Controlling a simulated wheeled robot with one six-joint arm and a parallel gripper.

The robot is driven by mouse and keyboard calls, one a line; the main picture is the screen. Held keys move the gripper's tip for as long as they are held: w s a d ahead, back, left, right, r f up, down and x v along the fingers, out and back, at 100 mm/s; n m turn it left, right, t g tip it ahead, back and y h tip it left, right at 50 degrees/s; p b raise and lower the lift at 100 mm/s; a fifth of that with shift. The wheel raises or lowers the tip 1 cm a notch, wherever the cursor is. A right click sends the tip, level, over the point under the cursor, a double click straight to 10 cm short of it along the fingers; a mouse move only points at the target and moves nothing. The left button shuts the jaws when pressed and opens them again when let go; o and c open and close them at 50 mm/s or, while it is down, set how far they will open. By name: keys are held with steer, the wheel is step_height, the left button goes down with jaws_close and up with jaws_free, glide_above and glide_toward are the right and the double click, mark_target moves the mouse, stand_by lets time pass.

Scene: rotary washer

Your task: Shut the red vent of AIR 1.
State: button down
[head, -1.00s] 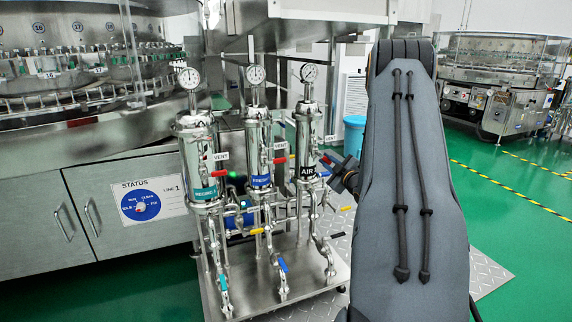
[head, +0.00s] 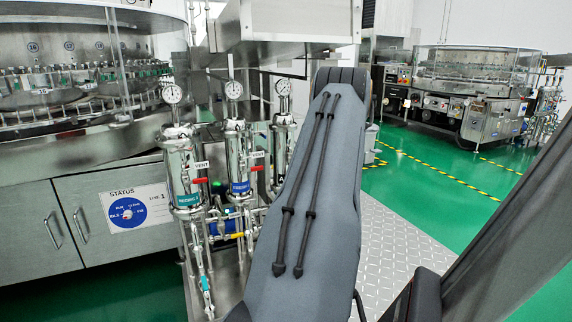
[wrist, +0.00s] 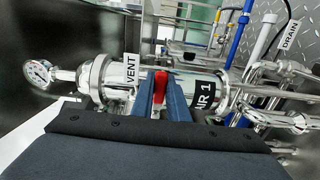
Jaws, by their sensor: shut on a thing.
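In the wrist view, the AIR 1 filter housing (wrist: 190,84) lies sideways across the picture, with a black AIR 1 label (wrist: 206,95) and a white VENT tag (wrist: 131,68). The red vent handle (wrist: 159,93) sits between the blue fingers of my gripper (wrist: 160,98), which is shut on it. The handle's pivot and the fingertips' exact contact are partly hidden. In the head view, the AIR 1 housing (head: 286,131) is the rightmost of the three, mostly covered by my arm. Its vent and my gripper are hidden there.
Two similar housings with red vents stand to the left, one with a blue label (head: 240,187) and one with a teal label (head: 189,200). A pressure gauge (wrist: 39,73) and a DRAIN tag (wrist: 289,36) flank AIR 1. Patterned metal floor plate (head: 385,240) lies clear at right.

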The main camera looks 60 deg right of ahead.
stand_by(0.5)
steer(key=c, duration=1.8)
jaws_free()
steer(key=shift+s+d, duration=0.1)
steer(key=shift+o, duration=0.4)
steer(key=p+v, duration=0.2)
steer(key=v, duration=0.5)
steer(key=shift+s+a, duration=0.2)
steer(key=shift+a, duration=0.15)
